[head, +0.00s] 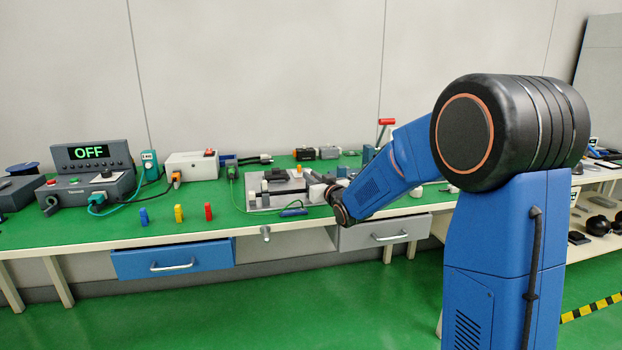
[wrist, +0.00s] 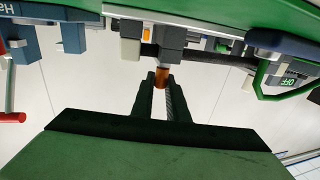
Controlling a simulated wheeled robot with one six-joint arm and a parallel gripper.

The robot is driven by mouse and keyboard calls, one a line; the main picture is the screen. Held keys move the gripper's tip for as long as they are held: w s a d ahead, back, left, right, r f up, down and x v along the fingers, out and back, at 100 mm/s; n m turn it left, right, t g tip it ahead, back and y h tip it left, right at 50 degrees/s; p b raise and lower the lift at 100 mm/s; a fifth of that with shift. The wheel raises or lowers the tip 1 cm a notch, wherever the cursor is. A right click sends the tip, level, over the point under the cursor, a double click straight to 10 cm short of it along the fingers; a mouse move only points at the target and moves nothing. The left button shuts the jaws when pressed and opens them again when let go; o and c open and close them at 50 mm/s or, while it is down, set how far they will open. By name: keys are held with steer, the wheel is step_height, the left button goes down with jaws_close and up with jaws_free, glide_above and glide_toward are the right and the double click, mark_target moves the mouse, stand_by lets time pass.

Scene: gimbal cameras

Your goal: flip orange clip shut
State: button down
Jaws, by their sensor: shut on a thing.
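The orange clip (wrist: 161,71) shows in the wrist view between my fingertips, in front of a dark grey block (wrist: 172,38). My gripper (wrist: 161,82) is shut on the clip. A smaller orange patch (wrist: 147,33) shows beside the grey block. In the head view my gripper (head: 326,191) reaches in at the right end of a grey fixture plate (head: 262,203) on the green bench. The clip cannot be made out there, and the wrist view does not make its exact angle clear.
Blue, yellow and red pegs (head: 179,214) stand left on the bench (head: 100,230). A control box reading OFF (head: 88,153) and a white box (head: 191,166) stand behind. A red-topped lever (head: 387,122) rises behind my arm. A green cable (head: 236,198) runs beside the plate.

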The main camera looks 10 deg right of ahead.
stand_by(0.3)
steer(key=c, duration=1.7)
jaws_free()
steer(key=shift+c, duration=0.2)
steer(key=shift+s, duration=0.1)
steer(key=v, duration=1.7)
steer(key=shift+s+d, duration=0.15)
steer(key=shift+s, duration=0.05)
